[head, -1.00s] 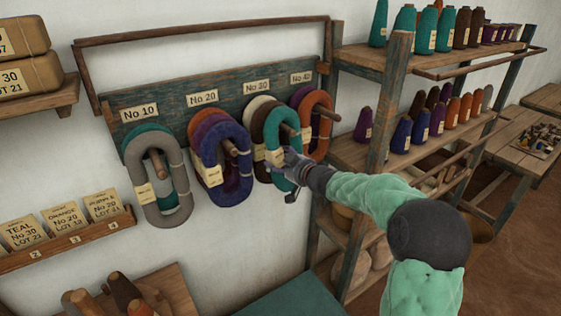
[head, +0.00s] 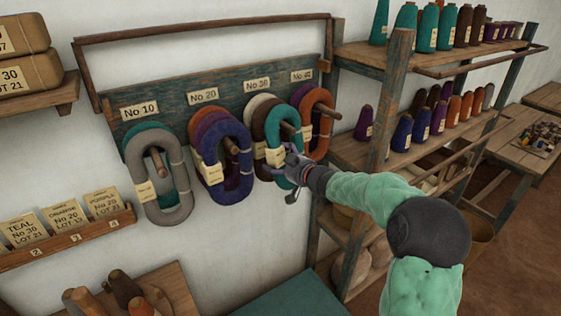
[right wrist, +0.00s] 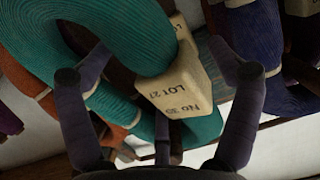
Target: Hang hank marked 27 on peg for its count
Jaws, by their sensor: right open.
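A teal hank (head: 284,110) hangs on a wooden peg under the No 30 label (head: 257,85), in front of cream and brown hanks. Its tag (right wrist: 180,85) reads No 30, LOT 27 in the right wrist view. My right gripper (head: 288,168) is just in front of the hank's lower right part. I cannot tell whether a finger touches the yarn. My left gripper is not in view.
Hanks also hang under No 10 (head: 141,111), No 20 (head: 203,96) and No 40 (head: 301,76); the purple-blue (head: 243,160) and orange (head: 326,105) ones flank the teal hank closely. A shelf post (head: 390,100) stands to the right, near my forearm.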

